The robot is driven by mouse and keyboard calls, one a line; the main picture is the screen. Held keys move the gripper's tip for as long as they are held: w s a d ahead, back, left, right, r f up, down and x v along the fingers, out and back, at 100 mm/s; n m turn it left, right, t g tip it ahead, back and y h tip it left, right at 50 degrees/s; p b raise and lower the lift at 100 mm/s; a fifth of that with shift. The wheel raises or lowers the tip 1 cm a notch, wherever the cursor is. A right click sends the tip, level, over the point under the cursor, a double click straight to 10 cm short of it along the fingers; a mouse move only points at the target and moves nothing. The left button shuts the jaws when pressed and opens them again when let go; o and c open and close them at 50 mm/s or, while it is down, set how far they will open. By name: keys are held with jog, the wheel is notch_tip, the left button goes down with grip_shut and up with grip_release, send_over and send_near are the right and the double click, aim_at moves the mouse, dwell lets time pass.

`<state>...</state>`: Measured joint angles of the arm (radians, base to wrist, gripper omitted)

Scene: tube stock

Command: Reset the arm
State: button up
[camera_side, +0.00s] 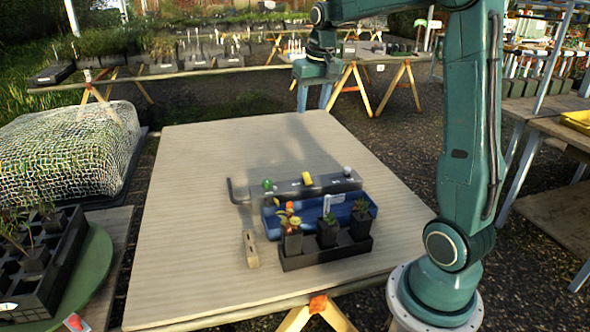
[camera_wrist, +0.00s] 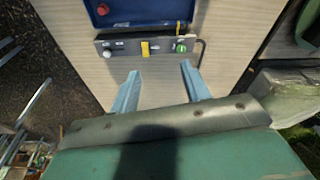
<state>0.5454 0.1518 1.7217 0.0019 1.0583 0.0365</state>
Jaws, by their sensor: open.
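My gripper (camera_side: 314,100) is raised above the far end of the wooden table (camera_side: 200,220) in the side view, pointing down. In the wrist view my gripper (camera_wrist: 159,80) shows two pale blue fingers spread apart with nothing between them. Its fingers are clear of the objects on the table.
On the table stand a grey bar (camera_side: 290,192) with green, yellow and whitish parts, a blue tray (camera_side: 311,213), a black carrier (camera_side: 325,258) with potted plants, and a wooden block (camera_side: 251,249). A bent rod juts left from the bar. The table's left side is clear.

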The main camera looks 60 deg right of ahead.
jog(key=s+a+f+n+t+y, duration=0.1)
jog(key=s+a+n+t, duration=0.2)
jog(key=s+a, duration=1.6)
jog(key=a+n, duration=0.3)
jog(key=shift+a+f+n+t, duration=0.15)
jog(key=shift+a+n+t, duration=0.1)
jog(key=shift+n+t, duration=0.05)
jog(key=shift+o, duration=0.5)
